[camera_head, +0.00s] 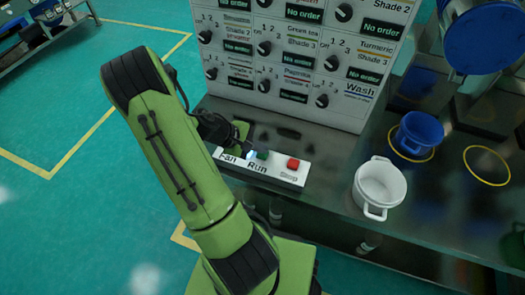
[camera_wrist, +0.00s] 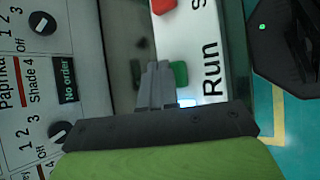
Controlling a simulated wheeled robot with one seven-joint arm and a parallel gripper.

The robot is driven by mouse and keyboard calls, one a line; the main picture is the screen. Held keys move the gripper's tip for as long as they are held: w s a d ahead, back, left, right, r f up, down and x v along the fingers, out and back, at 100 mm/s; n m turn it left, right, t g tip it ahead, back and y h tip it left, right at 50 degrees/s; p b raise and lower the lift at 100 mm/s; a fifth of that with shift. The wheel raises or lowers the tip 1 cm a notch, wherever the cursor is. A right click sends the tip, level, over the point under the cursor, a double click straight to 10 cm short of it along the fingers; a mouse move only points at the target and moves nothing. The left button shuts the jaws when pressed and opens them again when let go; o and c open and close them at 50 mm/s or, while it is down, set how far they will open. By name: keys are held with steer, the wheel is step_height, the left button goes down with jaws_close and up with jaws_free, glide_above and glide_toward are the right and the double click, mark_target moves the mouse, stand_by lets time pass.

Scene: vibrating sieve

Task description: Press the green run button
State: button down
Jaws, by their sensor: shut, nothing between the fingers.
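The green run button (camera_head: 262,155) sits on a white button panel (camera_head: 285,174) above the word Run, between the Fan label and the red stop button (camera_head: 293,164). In the wrist view the green button (camera_wrist: 180,74) shows right beside the fingertips of my gripper (camera_wrist: 159,70), partly hidden by them. My gripper is shut and empty. In the head view its fingers are mostly hidden behind my arm, near the Fan end of the panel. I cannot tell whether the fingertips touch the button.
A grey control board (camera_head: 300,50) with several knobs stands behind the panel. A white pot (camera_head: 379,186) and a blue pot (camera_head: 416,132) stand on the dark metal table (camera_head: 335,165) to the right. Yellow rings (camera_head: 487,166) mark the table.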

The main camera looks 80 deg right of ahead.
mark_target(259, 154)
steer(key=shift+r+p, duration=0.3)
steer(key=shift+r, duration=0.25)
step_height(259, 154, up, 5)
steer(key=p, duration=0.4)
steer(key=shift+r+p, duration=0.1)
steer(key=shift+p, duration=0.25)
stand_by(0.4)
